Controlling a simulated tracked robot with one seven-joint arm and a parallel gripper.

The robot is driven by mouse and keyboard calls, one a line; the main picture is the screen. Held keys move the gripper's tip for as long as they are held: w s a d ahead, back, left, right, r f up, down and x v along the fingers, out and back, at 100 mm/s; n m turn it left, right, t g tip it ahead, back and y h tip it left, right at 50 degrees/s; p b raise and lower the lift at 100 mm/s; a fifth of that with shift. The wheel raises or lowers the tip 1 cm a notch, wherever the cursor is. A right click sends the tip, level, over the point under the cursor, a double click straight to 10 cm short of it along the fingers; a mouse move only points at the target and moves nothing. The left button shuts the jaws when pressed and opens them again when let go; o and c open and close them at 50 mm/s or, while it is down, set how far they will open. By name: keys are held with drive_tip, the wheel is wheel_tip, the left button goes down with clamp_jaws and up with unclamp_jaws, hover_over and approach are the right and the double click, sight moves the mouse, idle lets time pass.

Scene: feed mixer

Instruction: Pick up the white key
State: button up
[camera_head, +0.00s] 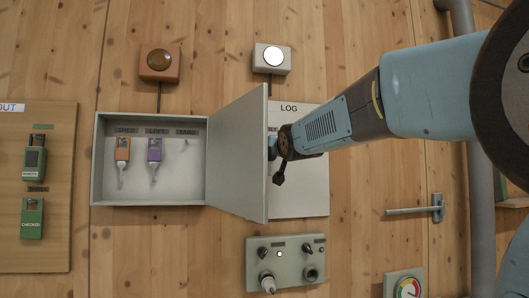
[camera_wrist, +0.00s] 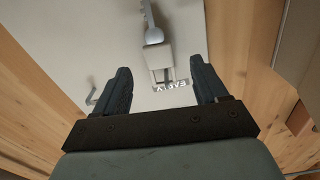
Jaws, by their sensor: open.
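The white key (camera_wrist: 158,60) hangs on a pale panel (camera_wrist: 73,47) in the wrist view, with its white head near a label printed upside down in this view and its grey shank pointing to the top. My gripper (camera_wrist: 161,66) is open, with one dark finger on each side of the key's head as seen from the wrist. I cannot tell how far the fingertips are from the panel. The key is hidden there.
The open cabinet door (camera_head: 238,155) stands out close left of my gripper. The grey cabinet (camera_head: 149,201) holds an orange key (camera_head: 122,149), a purple key (camera_head: 154,150) and an empty third hook (camera_head: 186,142). A control box (camera_head: 286,262) sits below. An empty hook (camera_wrist: 92,96) shows in the wrist view.

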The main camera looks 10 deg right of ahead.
drive_tip(key=w, duration=0.5)
drive_tip(key=shift+w+d+f, duration=0.1)
drive_tip(key=shift+w+f, duration=0.05)
drive_tip(key=shift+w, duration=0.2)
drive_tip(key=c, duration=1.2)
drive_tip(key=s+r, duration=0.1)
drive_tip(key=s, duration=1.7)
drive_tip(key=shift+r, duration=0.3)
